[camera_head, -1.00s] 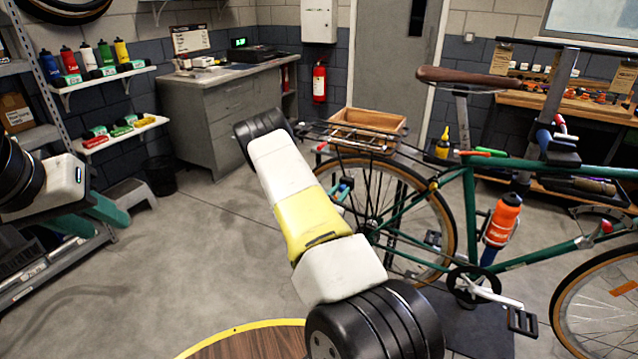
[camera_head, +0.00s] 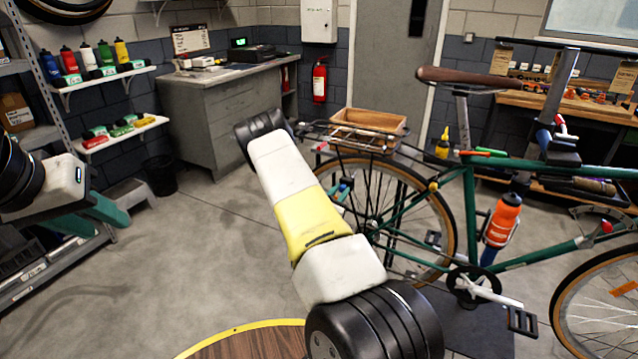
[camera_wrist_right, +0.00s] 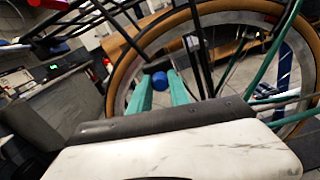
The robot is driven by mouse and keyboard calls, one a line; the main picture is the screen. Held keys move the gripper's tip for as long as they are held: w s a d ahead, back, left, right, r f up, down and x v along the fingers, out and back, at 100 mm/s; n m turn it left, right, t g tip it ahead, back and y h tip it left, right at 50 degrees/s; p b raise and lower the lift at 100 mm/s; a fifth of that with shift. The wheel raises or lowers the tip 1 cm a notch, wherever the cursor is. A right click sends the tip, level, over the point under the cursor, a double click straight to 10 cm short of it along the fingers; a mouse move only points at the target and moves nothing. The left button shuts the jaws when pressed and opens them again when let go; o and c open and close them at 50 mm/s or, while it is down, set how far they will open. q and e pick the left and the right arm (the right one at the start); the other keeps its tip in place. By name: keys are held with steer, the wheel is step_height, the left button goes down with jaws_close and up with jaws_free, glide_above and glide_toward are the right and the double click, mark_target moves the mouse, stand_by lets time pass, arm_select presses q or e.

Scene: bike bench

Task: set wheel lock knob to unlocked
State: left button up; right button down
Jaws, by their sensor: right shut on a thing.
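The wheel lock knob (camera_wrist_right: 160,81) shows in the right wrist view as a small blue round knob in front of the bike's rear wheel. My right gripper (camera_wrist_right: 159,77) has its two teal fingers on either side of the knob and is shut on it. The knob's setting cannot be read. In the head view, my right forearm hides most of the right hand; small teal and blue bits show beside the rear wheel (camera_head: 447,222). My left gripper (camera_head: 98,218) is at the far left, its teal fingers apart and empty, far from the bike.
The green bike stands at the right, with a wooden crate (camera_head: 370,124) on its rear rack and an orange bottle (camera_head: 503,219) on its frame. Rack bars and stays lie close around my right fingers. A grey desk (camera_head: 222,112) stands behind. The floor at left centre is clear.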

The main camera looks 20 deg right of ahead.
steer(key=v, duration=0.5)
steer(key=shift+s+a+f, duration=0.1)
steer(key=shift+s+a, duration=0.1)
steer(key=shift+a, duration=0.05)
steer(key=c, duration=1.2)
jaws_free()
steer(key=v, duration=0.8)
steer(key=shift+d, duration=0.1)
